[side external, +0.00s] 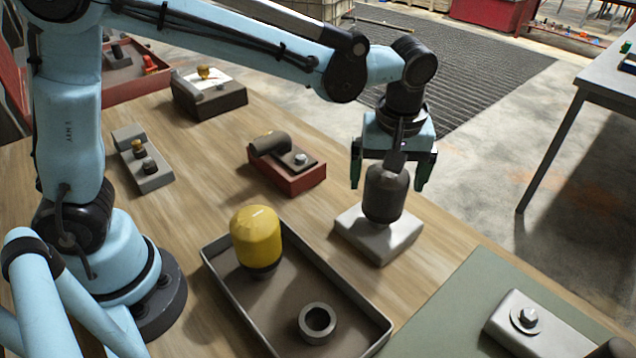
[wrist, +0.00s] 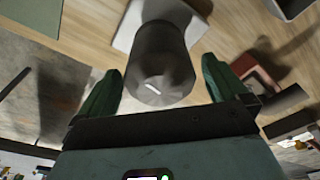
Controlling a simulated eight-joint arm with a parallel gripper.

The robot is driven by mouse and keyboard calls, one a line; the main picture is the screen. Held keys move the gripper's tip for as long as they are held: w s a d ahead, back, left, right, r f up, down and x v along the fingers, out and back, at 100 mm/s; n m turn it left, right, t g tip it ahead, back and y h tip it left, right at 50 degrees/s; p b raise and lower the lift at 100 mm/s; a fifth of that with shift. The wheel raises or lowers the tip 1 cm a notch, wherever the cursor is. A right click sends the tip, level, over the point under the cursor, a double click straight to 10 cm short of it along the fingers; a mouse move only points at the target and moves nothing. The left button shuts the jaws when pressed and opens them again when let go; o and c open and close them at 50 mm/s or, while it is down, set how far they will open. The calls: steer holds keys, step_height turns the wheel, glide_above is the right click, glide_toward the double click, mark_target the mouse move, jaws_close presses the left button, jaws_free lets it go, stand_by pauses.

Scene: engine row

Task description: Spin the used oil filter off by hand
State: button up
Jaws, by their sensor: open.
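The used oil filter, a dark grey-brown canister (side external: 384,194), stands upright on a pale grey block (side external: 380,236) on the bench. In the wrist view the filter (wrist: 160,62) shows its round end between two green fingers, and part of the pale block (wrist: 128,22) shows behind it. My gripper (side external: 391,186) is open, with one finger on each side of the filter's upper part. In the wrist view a gap shows between the filter and each finger of the gripper (wrist: 161,85).
A dark tray (side external: 222,283) holds a yellow canister (side external: 256,238) and a grey ring (side external: 317,322). A red block with a dark cylinder (side external: 288,165) stands behind. A green mat (side external: 450,320) with a metal block and bolt lies front right. Bare wood surrounds the filter's block.

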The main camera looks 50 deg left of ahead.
steer(key=shift+w+a+f, duration=0.1)
steer(key=shift+f, duration=0.85)
steer(key=c, duration=1.3)
steer(key=shift+n, duration=1)
steer(key=o, duration=0.8)
steer(key=shift+n, duration=0.3)
steer(key=c, duration=0.6)
steer(key=shift+r, duration=0.15)
steer(key=shift+r, duration=2.2)
